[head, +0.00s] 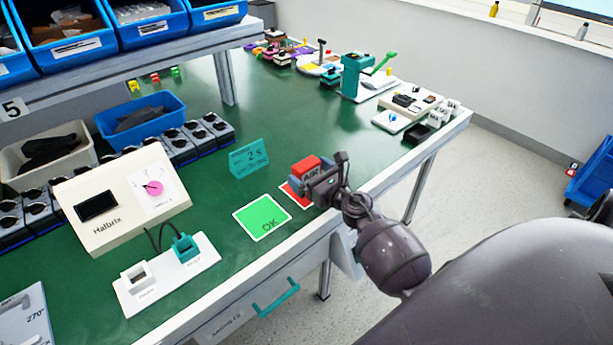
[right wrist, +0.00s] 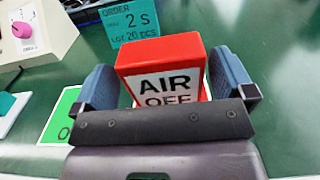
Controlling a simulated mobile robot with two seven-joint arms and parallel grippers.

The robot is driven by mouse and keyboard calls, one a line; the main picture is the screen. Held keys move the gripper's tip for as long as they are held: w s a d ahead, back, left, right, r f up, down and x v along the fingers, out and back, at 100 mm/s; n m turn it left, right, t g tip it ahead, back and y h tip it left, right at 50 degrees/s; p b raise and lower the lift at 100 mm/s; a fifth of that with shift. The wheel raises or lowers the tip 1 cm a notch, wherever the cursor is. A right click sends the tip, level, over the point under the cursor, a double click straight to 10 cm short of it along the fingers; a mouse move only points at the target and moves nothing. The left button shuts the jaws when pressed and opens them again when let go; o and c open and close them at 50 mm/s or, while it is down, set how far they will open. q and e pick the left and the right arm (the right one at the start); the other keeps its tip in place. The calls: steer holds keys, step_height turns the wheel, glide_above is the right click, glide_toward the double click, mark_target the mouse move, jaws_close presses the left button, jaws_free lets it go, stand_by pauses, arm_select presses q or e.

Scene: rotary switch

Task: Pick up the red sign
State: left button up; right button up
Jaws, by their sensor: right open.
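The red sign (head: 305,167) is a red block with a white "AIR OFF" face. It stands on the green table near its front edge, and in the right wrist view the sign (right wrist: 162,62) fills the middle. My right gripper (head: 312,184) is open at the sign. In the right wrist view my right gripper's blue fingers (right wrist: 162,85) stand on both sides of the sign, with a narrow gap visible at the right. The gripper's dark bar hides the sign's lower part. My left gripper is not in view.
A green "OK" card (head: 262,217) lies left of the sign, and a red card (head: 291,194) lies partly under the gripper. A teal order sign (head: 248,158) stands behind. The Halbrix box (head: 115,205) and a white plug board (head: 167,272) are further left.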

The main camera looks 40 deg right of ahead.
mark_target(302, 166)
steer(key=shift+w, duration=1.8)
steer(key=shift+c, duration=0.2)
steer(key=c, duration=0.8)
steer(key=shift+r, duration=0.15)
